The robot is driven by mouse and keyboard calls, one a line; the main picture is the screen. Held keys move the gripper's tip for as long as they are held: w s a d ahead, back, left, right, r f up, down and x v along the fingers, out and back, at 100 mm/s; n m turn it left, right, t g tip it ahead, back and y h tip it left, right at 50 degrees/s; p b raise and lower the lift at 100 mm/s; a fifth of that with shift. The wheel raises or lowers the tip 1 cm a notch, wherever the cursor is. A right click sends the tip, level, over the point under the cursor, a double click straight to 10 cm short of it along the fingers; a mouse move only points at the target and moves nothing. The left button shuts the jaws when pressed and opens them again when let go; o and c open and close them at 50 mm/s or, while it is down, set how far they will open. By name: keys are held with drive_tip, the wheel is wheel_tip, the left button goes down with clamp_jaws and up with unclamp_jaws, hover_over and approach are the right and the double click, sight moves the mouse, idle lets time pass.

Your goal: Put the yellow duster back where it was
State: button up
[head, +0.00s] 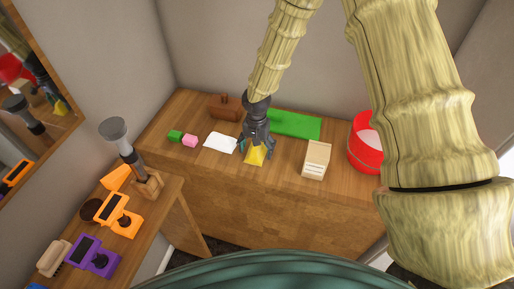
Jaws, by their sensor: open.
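The yellow duster (256,156) lies on the wooden counter, near its front edge, just below my gripper. My gripper (254,146) points down over it with its fingers apart. The fingers hide the far part of the duster. I cannot tell whether they touch it.
A brown box (225,107) and green mat (294,124) lie behind. A cream box (316,160) and red bucket (365,150) stand right. Orange (122,222) and purple (92,256) devices are on the left counter.

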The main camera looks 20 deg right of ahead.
wheel_tip(320, 180, up, 12)
drive_tip(key=b, duration=0.4)
drive_tip(key=shift+r, duration=0.15)
idle(0.4)
